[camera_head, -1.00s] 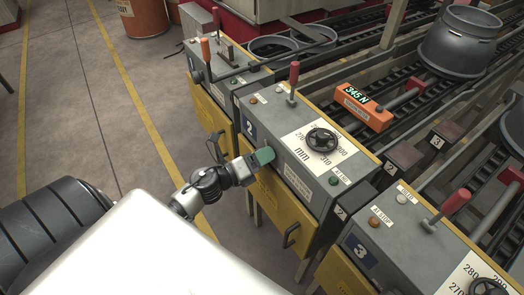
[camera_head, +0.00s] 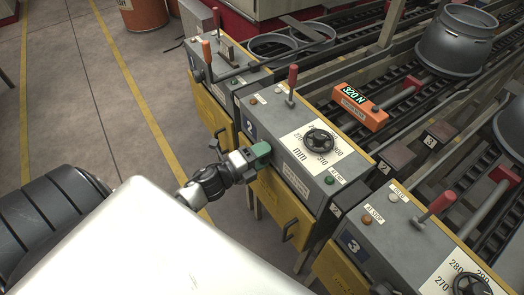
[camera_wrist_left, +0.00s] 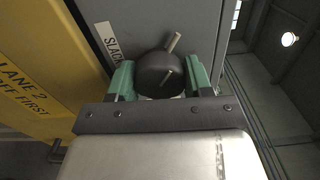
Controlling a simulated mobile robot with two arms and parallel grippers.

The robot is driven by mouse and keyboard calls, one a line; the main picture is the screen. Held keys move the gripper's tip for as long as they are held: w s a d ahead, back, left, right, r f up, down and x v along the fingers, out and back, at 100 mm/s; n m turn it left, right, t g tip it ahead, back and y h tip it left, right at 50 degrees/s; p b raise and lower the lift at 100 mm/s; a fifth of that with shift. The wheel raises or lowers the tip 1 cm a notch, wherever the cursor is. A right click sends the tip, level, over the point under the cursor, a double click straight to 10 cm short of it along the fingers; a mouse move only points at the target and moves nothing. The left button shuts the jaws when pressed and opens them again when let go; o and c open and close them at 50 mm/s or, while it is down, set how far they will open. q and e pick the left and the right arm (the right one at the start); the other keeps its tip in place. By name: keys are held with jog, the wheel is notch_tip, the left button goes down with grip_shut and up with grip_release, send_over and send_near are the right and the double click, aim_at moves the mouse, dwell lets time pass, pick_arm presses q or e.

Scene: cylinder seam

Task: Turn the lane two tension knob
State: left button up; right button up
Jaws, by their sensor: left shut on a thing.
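The lane two box (camera_head: 318,185) is a grey cabinet with a blue "2" plate. In the left wrist view its tension knob (camera_wrist_left: 158,74) is dark and round, with a pale pin across it, beside a label reading "SLACK". My left gripper (camera_head: 259,154) is at the side of this box, its green fingers closed around the knob. The wrist view shows one finger on each side. The knob is hidden by the gripper in the head view. An orange readout (camera_head: 359,106) behind the box shows 320 N. My right gripper is not in view.
A black handwheel (camera_head: 319,141) on a mm dial and a red-handled lever (camera_head: 292,84) stand on top of the lane two box. A yellow front panel (camera_head: 283,208) with a handle is below. The lane three box (camera_head: 398,235) stands close at the right.

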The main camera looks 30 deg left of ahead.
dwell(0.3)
pick_arm(q)
jog(key=o, duration=0.9)
jog(key=b+v, duration=0.1)
jog(key=v, duration=0.9)
jog(key=shift+s, duration=0.35)
jog(key=shift+a, duration=0.1)
